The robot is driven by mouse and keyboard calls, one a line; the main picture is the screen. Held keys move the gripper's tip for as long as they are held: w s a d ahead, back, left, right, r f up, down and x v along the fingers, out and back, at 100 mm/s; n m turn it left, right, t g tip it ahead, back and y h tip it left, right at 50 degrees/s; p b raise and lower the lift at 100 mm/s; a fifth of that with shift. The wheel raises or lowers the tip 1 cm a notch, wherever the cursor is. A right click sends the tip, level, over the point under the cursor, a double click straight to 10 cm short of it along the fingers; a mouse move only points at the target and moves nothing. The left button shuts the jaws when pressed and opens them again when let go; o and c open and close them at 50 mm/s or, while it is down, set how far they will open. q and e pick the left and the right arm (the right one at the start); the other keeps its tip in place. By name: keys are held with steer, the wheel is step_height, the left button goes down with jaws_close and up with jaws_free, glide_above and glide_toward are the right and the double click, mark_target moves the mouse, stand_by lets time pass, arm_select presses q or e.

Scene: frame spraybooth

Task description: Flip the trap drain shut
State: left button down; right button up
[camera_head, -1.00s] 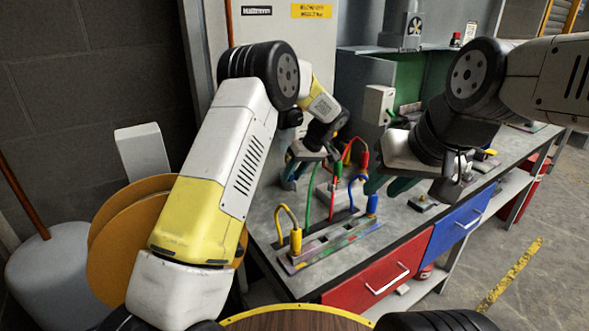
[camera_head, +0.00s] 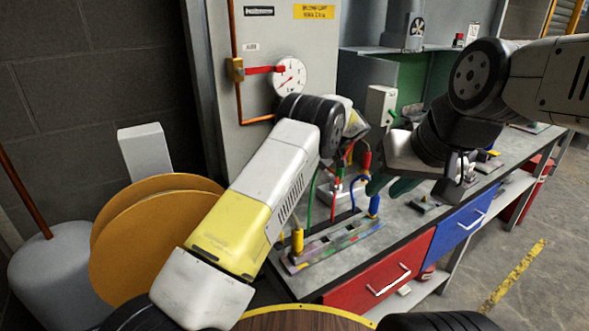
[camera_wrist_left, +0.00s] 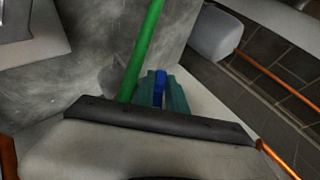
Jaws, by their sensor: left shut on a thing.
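In the left wrist view my left gripper (camera_wrist_left: 162,95) has its teal fingers shut on a small blue piece (camera_wrist_left: 160,82), which looks like a handle. What the blue piece belongs to is hidden. In the head view my left arm covers this gripper and what it holds. I cannot pick out the trap drain for certain. My right gripper (camera_head: 389,187) is open over the bench, its teal fingers apart, with nothing seen between them.
A green hose (camera_wrist_left: 141,50) passes close beside the left fingers. The bench (camera_head: 410,228) carries a rack (camera_head: 335,241) with coloured plugs and looping cables. A red-handled valve (camera_head: 236,70) and a gauge (camera_head: 290,75) are on the cabinet. Drums stand at left.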

arm_select(q)
steer(key=c, duration=1.4)
jaws_free()
steer(key=shift+o, duration=0.2)
steer(key=shift+r, duration=0.15)
steer(key=shift+r, duration=0.35)
step_height(320, 180, up, 3)
steer(key=shift+f, duration=0.1)
steer(key=s+r, duration=0.1)
steer(key=s, duration=1.5)
steer(key=shift+d, duration=0.4)
steer(key=shift+d+r, duration=0.1)
